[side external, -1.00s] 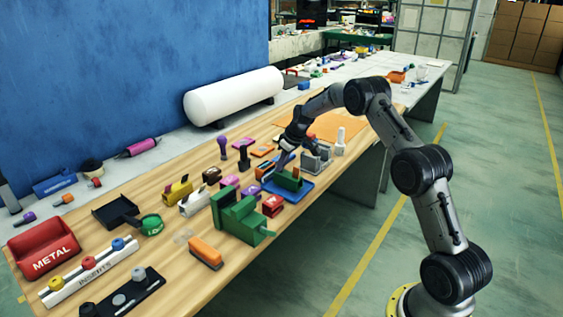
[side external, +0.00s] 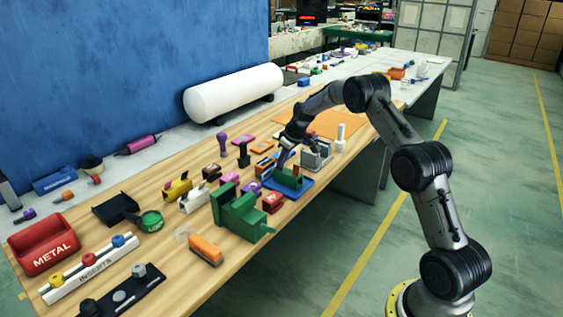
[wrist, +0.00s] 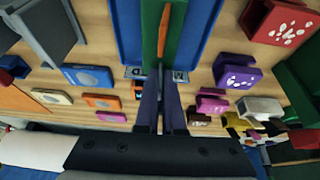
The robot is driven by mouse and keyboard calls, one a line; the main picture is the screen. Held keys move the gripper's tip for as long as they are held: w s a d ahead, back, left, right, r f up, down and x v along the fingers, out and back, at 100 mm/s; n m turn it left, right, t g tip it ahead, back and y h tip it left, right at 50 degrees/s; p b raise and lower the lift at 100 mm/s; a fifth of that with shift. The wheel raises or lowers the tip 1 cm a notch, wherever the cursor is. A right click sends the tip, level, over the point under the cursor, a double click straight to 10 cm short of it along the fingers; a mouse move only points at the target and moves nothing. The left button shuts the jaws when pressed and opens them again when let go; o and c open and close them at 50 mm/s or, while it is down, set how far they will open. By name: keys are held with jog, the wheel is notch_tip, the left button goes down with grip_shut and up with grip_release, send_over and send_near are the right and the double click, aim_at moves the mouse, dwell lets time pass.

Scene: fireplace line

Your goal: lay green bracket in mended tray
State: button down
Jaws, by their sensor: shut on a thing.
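The green bracket (side external: 288,179) is over the blue tray (side external: 303,188) in the side view. My gripper (side external: 283,164) is shut on the bracket from above. In the wrist view my gripper's fingers (wrist: 162,105) close on the near end of the green bracket (wrist: 152,25), which has an orange strip along it. The blue tray (wrist: 128,30) shows on both sides of the bracket, with a partly hidden label on its near edge. I cannot tell whether the bracket touches the tray floor.
A grey metal fixture (side external: 316,156) stands just behind and right of the tray. A red block (side external: 272,203) and a large green vise-like block (side external: 238,215) are at its front left. Several small coloured parts lie left of it. The orange mat (side external: 335,124) beyond is mostly clear.

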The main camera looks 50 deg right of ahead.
aim_at(294, 174)
jog(key=shift+f, duration=0.2)
jog(key=c, duration=1)
grip_release()
jog(key=shift+o, duration=0.2)
jog(key=shift+f, duration=0.1)
jog(key=v, duration=1.4)
jog(key=shift+w, duration=0.1)
